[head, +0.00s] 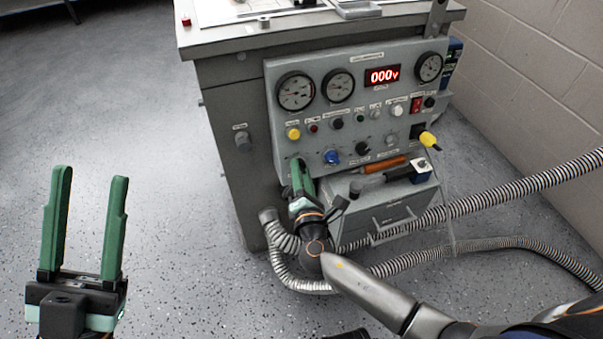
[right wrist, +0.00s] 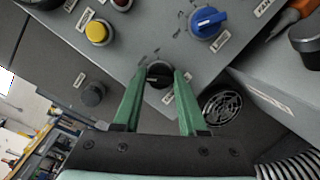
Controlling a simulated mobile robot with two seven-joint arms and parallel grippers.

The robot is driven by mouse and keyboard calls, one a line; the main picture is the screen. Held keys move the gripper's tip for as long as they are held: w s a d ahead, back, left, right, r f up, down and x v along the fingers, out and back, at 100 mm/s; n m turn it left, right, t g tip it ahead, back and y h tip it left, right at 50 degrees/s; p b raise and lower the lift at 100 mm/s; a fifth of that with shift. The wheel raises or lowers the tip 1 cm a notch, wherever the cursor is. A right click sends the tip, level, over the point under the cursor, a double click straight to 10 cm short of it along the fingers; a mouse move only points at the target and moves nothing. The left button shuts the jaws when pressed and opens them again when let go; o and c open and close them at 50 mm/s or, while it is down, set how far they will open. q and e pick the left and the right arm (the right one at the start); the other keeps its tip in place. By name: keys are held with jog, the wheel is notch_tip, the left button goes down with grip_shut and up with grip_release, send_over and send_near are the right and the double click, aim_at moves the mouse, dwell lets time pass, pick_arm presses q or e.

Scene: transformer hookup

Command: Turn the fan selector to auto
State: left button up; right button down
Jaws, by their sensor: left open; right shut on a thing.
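The grey control panel (head: 352,110) stands upright on the cabinet front. A small black rotary knob (right wrist: 158,73), which appears to be the fan selector, sits at the panel's lower left corner, beside a round fan grille (right wrist: 222,104). My right gripper (head: 298,166) reaches this corner; in the right wrist view its green fingers (right wrist: 159,76) are shut on the knob, one on each side. The labels and marks around the knob are too small to read, so its setting cannot be told. My left gripper (head: 90,177) is open and empty, left of the cabinet above the floor.
A blue knob (head: 332,157) and a yellow button (head: 293,133) are close to the gripped knob. The red display (head: 382,76) reads 000V. A shelf below holds an orange-handled tool (head: 385,164). Ribbed hoses (head: 500,190) cross the right side. The floor at left is clear.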

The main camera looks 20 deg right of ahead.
jog(key=shift+w+r+m+g+h, duration=0.15)
jog(key=shift+m+g, duration=0.25)
jog(key=shift+m, duration=1.4)
jog(key=shift+s+m+g+h, duration=0.15)
jog(key=shift+m+g, duration=0.25)
jog(key=shift+m, duration=1.4)
jog(key=shift+w, duration=0.1)
jog(key=shift+c, duration=2.3)
grip_release()
